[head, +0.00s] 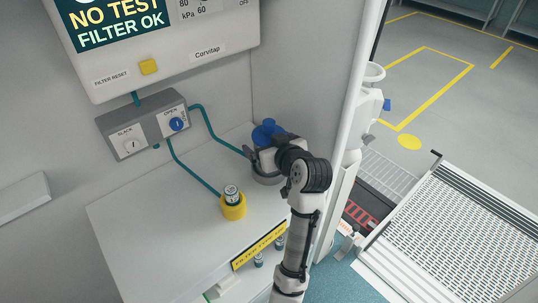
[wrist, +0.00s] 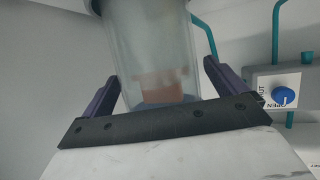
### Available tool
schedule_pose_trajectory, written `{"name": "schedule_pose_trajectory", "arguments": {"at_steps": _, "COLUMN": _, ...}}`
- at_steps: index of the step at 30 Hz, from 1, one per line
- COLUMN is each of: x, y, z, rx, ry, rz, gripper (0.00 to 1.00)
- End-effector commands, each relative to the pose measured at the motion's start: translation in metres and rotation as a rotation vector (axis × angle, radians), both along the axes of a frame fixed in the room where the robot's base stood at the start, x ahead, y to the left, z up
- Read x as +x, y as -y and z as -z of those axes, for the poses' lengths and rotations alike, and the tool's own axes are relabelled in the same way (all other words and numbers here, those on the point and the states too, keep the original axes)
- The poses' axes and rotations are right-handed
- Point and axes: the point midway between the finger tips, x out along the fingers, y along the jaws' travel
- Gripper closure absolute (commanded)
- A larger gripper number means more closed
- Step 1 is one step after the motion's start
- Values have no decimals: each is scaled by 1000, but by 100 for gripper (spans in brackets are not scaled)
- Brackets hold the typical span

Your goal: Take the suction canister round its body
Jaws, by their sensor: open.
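The suction canister (wrist: 150,45) is a clear, cloudy cylinder with a reddish-brown content low inside. In the head view its blue lid (head: 267,130) shows at the back right of the white cabinet top, while my gripper hides much of its body. My gripper (wrist: 161,72) is open, with one dark finger on either side of the canister body. Whether either finger touches it I cannot tell. A grey round base (head: 268,179) shows under the canister.
A yellow holder (head: 233,208) with a small filter stands on the cabinet top (head: 165,215). A teal hose (head: 212,133) runs from the wall valve box (head: 143,125) towards the canister. A white post (head: 352,130) rises to the right.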

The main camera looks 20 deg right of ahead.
Motion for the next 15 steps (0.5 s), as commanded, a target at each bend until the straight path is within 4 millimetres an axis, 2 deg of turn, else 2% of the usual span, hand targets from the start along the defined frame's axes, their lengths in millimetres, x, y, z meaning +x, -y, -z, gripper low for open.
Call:
{"name": "schedule_pose_trajectory", "arguments": {"at_steps": 3, "x": 0, "y": 0, "z": 0, "rx": 0, "ry": 0, "rz": 0, "gripper": 3}}
{"name": "schedule_pose_trajectory", "arguments": {"at_steps": 15, "x": 0, "y": 0, "z": 0, "rx": 0, "ry": 0, "rz": 0, "gripper": 55}}
